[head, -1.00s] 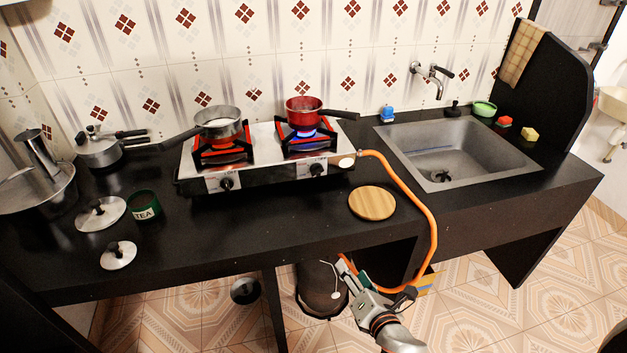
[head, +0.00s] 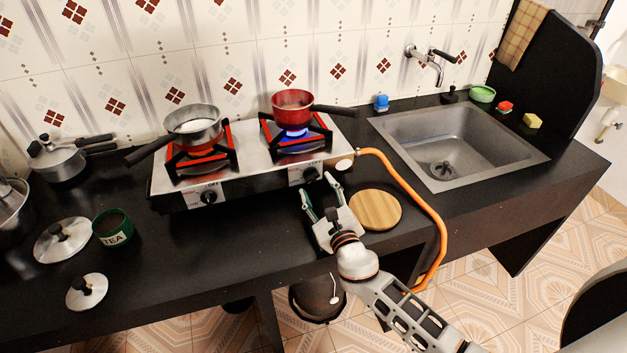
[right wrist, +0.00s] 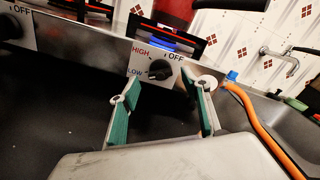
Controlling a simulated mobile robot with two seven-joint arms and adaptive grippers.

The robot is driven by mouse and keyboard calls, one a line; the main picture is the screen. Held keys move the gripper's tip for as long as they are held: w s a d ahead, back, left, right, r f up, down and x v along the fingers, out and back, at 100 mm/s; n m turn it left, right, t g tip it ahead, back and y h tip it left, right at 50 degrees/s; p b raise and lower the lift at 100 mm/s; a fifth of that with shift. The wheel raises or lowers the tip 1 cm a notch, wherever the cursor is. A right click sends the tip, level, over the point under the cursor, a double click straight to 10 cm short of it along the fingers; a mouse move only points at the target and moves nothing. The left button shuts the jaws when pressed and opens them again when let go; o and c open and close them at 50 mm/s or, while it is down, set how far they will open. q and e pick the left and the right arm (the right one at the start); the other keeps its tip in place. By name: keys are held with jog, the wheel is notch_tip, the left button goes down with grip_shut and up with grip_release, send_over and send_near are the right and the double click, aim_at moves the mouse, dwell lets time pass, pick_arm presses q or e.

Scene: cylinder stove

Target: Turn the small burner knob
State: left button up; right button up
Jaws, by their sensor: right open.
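The stove (head: 255,160) has two black front knobs. The right knob (head: 311,174) sits under the burner with the blue flame. In the right wrist view this knob (right wrist: 160,69) shows between HIGH, LOW and OFF markings. The left knob (head: 209,197) is under the other burner; its edge also shows in the right wrist view (right wrist: 10,27). My right gripper (head: 317,189) is open and empty, just in front of the right knob. In the right wrist view its green-padded fingers (right wrist: 159,85) straddle the line to the knob, apart from it. My left gripper is not in view.
A red pot (head: 293,106) and a steel pan (head: 193,125) stand on the burners. An orange hose (head: 414,196) leaves the stove's right side. A round wooden board (head: 375,209) lies right of my gripper. A TEA tin (head: 113,229) and lids are at left.

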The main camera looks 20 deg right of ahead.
aim_at(314, 181)
jog(key=shift+w, duration=1.25)
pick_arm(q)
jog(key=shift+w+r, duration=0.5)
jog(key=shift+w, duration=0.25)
pick_arm(e)
jog(key=shift+w, duration=0.55)
jog(key=c, duration=1.1)
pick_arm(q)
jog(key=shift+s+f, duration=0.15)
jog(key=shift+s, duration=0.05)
